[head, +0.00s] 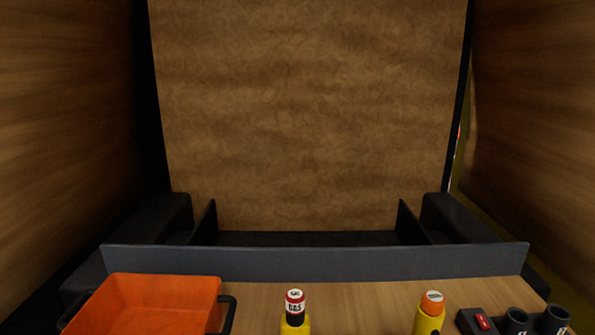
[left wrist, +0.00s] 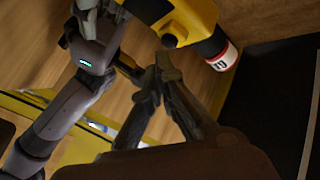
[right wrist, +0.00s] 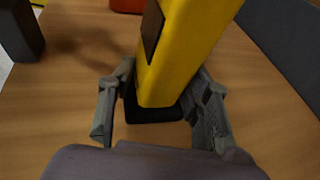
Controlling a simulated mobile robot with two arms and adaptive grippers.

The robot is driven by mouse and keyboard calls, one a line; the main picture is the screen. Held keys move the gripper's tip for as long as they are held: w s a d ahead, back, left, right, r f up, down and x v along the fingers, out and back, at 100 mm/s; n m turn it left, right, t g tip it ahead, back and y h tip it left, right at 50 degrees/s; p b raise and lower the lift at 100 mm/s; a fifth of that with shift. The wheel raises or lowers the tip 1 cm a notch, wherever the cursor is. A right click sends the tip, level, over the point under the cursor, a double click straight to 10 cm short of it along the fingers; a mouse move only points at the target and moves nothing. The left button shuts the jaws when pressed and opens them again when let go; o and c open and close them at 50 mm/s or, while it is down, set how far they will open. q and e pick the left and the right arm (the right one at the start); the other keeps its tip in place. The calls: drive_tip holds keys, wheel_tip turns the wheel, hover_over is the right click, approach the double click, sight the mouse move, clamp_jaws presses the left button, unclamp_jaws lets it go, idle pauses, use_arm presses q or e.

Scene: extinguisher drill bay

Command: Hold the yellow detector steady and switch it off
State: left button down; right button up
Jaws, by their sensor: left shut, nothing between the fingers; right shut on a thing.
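The yellow detector (head: 295,317) stands on the table, its cap red and white with GAS lettering. In the left wrist view its yellow body (left wrist: 190,17) has a black neck and a red-and-white cap. My right gripper (right wrist: 165,75) is shut on the detector's yellow body (right wrist: 180,50), with a finger on either side. A dark brown patch shows on that body; I cannot tell whether it is the switch. My left gripper (left wrist: 165,68) is shut and empty, its fingertips close below the detector in that picture; contact is unclear. Neither gripper shows in the head view.
An orange bin (head: 150,288) with black handles stands at the left. A dark grey ledge (head: 320,263) runs along the back.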

use_arm(q)
drive_tip(key=shift+s, duration=0.1)
use_arm(e)
drive_tip(key=shift+s+d+f, duration=0.1)
drive_tip(key=shift+s+f, duration=0.1)
drive_tip(key=shift+f, duration=0.45)
use_arm(q)
drive_tip(key=s, duration=0.6)
drive_tip(key=shift+r, duration=0.2)
use_arm(e)
drive_tip(key=o, duration=0.9)
drive_tip(key=shift+c, duration=0.2)
drive_tip(key=shift+o, duration=1.3)
drive_tip(key=shift+w+r, duration=0.15)
drive_tip(key=shift+w, duration=0.05)
use_arm(q)
drive_tip(key=shift+w, duration=0.2)
use_arm(e)
drive_tip(key=shift+o, duration=0.2)
drive_tip(key=shift+r, duration=0.1)
drive_tip(key=shift+r, duration=0.1)
